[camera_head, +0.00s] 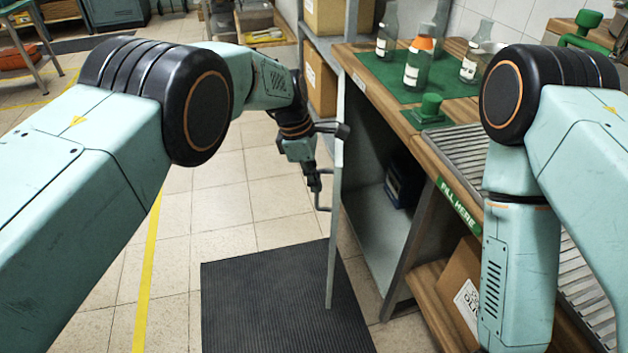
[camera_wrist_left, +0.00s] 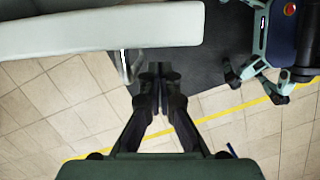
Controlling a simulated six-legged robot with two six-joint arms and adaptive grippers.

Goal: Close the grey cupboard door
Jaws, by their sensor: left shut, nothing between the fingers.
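The grey cupboard door (camera_head: 336,215) stands open under the counter, seen nearly edge-on in the head view. Its bar handle (camera_head: 322,195) is on the left face. The cupboard's inside (camera_head: 378,235) shows to the right of the door. My left gripper (camera_head: 316,184) is shut and empty, on the handle side of the door, close to the handle. In the left wrist view the door (camera_wrist_left: 100,30) fills the upper left, and the shut fingertips (camera_wrist_left: 160,72) are just right of the handle (camera_wrist_left: 125,66). Contact cannot be told. My right gripper is out of view.
A dark box (camera_head: 403,182) is inside the cupboard. Glass jars (camera_head: 418,65) stand on a green mat (camera_head: 375,68) on the counter. A black floor mat (camera_head: 270,300) lies below the door. Shelves with cardboard boxes (camera_head: 321,82) stand behind.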

